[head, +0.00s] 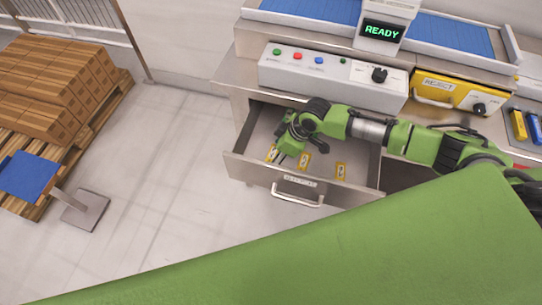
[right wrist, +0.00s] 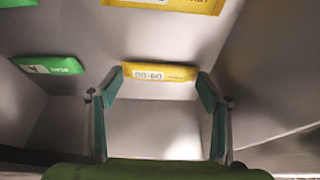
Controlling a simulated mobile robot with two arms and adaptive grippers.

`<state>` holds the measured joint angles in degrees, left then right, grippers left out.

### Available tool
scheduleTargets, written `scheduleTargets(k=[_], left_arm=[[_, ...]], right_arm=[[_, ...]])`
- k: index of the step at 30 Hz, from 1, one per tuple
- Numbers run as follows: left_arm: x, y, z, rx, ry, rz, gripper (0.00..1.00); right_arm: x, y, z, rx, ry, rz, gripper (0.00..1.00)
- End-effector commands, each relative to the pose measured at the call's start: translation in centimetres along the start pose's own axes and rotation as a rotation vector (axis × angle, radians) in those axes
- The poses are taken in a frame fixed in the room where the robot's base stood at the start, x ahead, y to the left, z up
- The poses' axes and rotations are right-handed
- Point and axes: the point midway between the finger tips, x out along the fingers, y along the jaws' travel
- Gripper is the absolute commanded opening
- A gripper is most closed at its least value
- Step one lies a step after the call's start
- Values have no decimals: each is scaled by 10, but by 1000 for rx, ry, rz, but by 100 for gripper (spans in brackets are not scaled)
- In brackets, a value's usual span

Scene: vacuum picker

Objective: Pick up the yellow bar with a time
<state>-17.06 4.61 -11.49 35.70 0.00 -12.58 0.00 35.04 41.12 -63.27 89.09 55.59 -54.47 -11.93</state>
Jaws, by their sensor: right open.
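My right gripper (head: 279,157) is open and reaches down into the open drawer. In the right wrist view its two fingertips (right wrist: 160,82) stand at either end of a yellow bar (right wrist: 160,72). The bar has a white label with time-like digits, too blurred to read surely; I see no contact. Another yellow bar (right wrist: 165,4) is cut off at the top of that view. My left gripper is not in view.
The metal drawer (head: 255,167) has a front handle (head: 298,197). Above it are a button panel (head: 330,75), a READY display (head: 381,31) and a yellow REJECT box (head: 455,92). A green bar (right wrist: 48,65) lies left in the wrist view. Stacked cartons (head: 60,75) stand far left.

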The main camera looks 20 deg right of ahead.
Motion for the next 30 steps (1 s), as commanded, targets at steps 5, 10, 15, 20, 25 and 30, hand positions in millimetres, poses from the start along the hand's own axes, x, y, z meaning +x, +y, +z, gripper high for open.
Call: scheduleTargets(k=[5,10,15,20,25,30], left_arm=[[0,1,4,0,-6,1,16],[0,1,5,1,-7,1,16],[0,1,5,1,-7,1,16],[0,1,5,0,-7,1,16],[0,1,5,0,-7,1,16],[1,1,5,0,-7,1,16]], right_arm=[[8,0,0,0,0,0,71],[8,0,0,-1,0,0,68],[7,0,0,0,0,0,47],[7,0,0,0,0,0,47],[4,0,-1,0,0,1,47],[-10,1,-7,-2,1,2,47]])
